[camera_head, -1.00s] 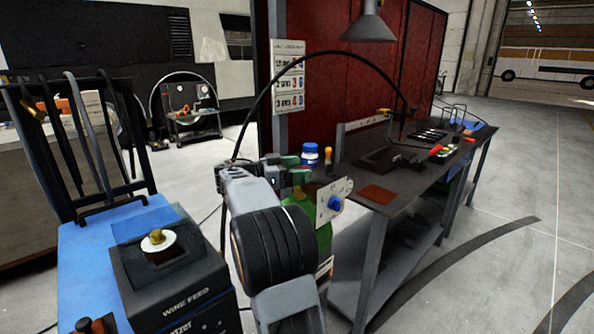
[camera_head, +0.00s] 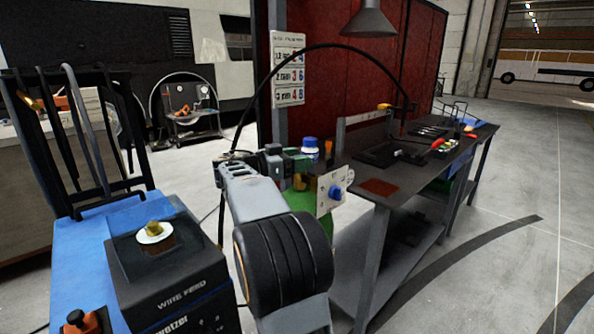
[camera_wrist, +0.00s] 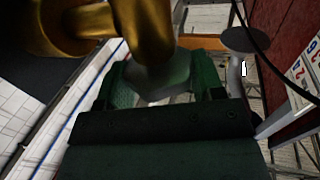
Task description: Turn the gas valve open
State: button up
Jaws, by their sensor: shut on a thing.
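The gas valve shows as a brass body (camera_wrist: 85,25) with a grey-green knob (camera_wrist: 158,80) in the wrist view. My gripper (camera_wrist: 162,84) is shut on this knob, with a green finger on each side. In the head view my gripper (camera_head: 298,160) is at the top of a green gas cylinder (camera_head: 302,199), and some brass (camera_head: 299,183) shows just below the fingers. The fingers and my arm hide most of the valve there. How far the knob is turned cannot be told.
A white plate with a blue knob (camera_head: 335,191) sits at the cylinder's right. A dark workbench (camera_head: 408,172) with tools stands to the right. A wire feed unit (camera_head: 170,272) on a blue cart stands at left. A black hose arches above my gripper. Open floor lies at far right.

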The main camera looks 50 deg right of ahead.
jog(key=n+t+b, duration=0.1)
jog(key=b, duration=0.1)
jog(key=n+t+b, duration=0.1)
jog(key=t+b, duration=0.1)
jog(key=f+n+t+h+b, duration=0.1)
jog(key=b, duration=0.1)
jog(key=shift+s+t, duration=0.25)
jog(key=shift+t, duration=0.15)
jog(key=n+t+b, duration=0.1)
jog(key=t+b, duration=0.1)
jog(key=n+t+b, duration=0.2)
jog(key=shift+r+b, duration=0.3)
jog(key=shift+r, duration=0.05)
jog(key=shift+r+t, duration=0.1)
jog(key=shift+t, duration=0.3)
jog(key=o, duration=0.9)
jog(key=shift+a, duration=0.1)
jog(key=a, duration=0.4)
jog(key=s+a, duration=0.1)
jog(key=a, duration=0.4)
jog(key=s+a, duration=0.1)
jog(key=a, duration=0.3)
jog(key=shift+s+a, duration=0.2)
jog(key=shift+a, duration=0.05)
